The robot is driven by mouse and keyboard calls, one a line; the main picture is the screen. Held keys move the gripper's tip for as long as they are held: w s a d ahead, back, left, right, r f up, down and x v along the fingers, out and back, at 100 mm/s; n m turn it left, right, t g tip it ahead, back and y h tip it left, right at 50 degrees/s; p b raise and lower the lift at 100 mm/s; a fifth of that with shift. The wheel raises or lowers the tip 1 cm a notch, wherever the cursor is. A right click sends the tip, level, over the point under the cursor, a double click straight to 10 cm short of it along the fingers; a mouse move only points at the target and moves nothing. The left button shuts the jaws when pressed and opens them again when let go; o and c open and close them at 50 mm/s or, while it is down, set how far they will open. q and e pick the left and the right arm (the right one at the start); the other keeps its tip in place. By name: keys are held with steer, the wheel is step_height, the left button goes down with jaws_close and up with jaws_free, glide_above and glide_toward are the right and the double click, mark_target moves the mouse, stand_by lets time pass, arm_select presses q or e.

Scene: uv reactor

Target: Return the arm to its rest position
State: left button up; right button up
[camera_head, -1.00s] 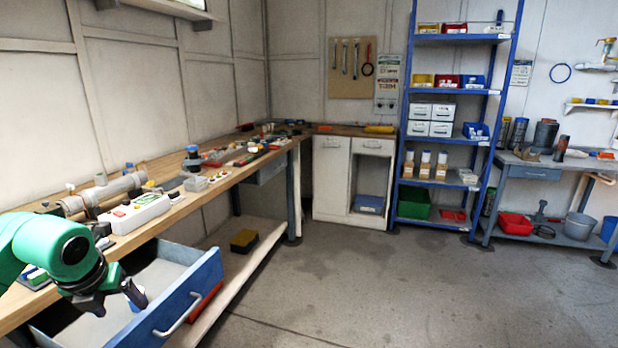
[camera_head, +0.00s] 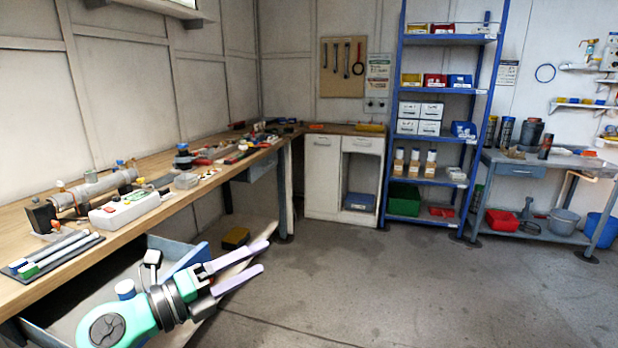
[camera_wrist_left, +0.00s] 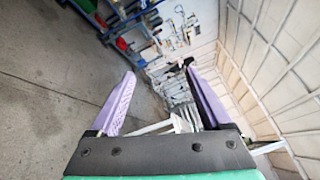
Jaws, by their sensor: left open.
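My left gripper (camera_head: 266,249) is at the lower middle of the head view, in front of the workbench (camera_head: 45,300). Its two pale purple fingers are spread, point up and right, and hold nothing. In the left wrist view the same open fingers (camera_wrist_left: 158,70) have no object gripped between them. The green arm end lies over the open drawer and hides part of its front (camera_head: 188,258). My right gripper is not in view.
The bench holds a grey pipe device (camera_head: 100,188), a white control box (camera_head: 124,208) and a tray of pens or rods (camera_head: 55,252). A white cabinet (camera_head: 323,180) and a blue shelf rack (camera_head: 390,140) stand behind. The floor (camera_head: 390,285) at the middle right is clear.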

arm_select(q)
steer(key=w+a+r+n+t+y, duration=0.2)
steer(key=a+n+t+y, duration=0.65)
steer(key=n, duration=0.65)
steer(key=s+a+f+n+g+y, duration=0.1)
steer(key=a+f+n+g+y, duration=0.1)
steer(key=a+f+n+y, duration=0.35)
steer(key=s+a+f+n+g+y, duration=0.2)
steer(key=a+f+n+g, duration=0.1)
steer(key=f+n, duration=0.4)
steer(key=s+d+f+n+g+h, duration=0.1)
steer(key=s+d+f+g, duration=0.1)
steer(key=s+f+g, duration=0.6)
steer(key=s+d+f+n+g+h, duration=0.2)
steer(key=s+d+f+g, duration=0.15)
steer(key=s+f, duration=0.9)
step_height(320, 180, down, 17)
steer(key=a+g+p, duration=0.1)
steer(key=g+p, duration=0.1)
steer(key=p, duration=0.2)
steer(key=s+a+f+g+p, duration=0.1)
steer(key=s+a+f+p, duration=0.2)
steer(key=s+f, duration=1)
steer(key=s+m, duration=0.1)
steer(key=s, duration=0.3)
steer(key=shift+f+y, duration=0.3)
steer(key=shift+f, duration=0.1)
steer(key=shift+s, duration=0.1)
